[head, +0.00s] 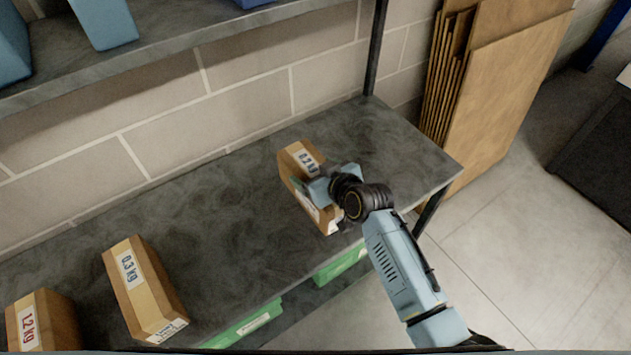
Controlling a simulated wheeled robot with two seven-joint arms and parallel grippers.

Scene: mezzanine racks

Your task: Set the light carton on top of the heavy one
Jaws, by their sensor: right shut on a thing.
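A brown carton (301,160), its label reading about 0.2 kg, is at the right part of the grey shelf (230,215). My right gripper (318,188) is shut on this carton and covers part of its right side. I cannot tell whether the carton touches the shelf. A carton marked 1.2 kg (58,318) sits at the lower left, partly cut off by the picture's bottom edge. A carton marked 0.3 kg (158,300) stands just right of it, with a gap between. My left gripper is not in view.
Green bins (250,327) are below the shelf's front edge. An upper shelf (170,45) with blue items overhangs the back left. A dark post (376,50) rises at the back right corner, beside leaning flat cardboard (500,100). The shelf middle is clear.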

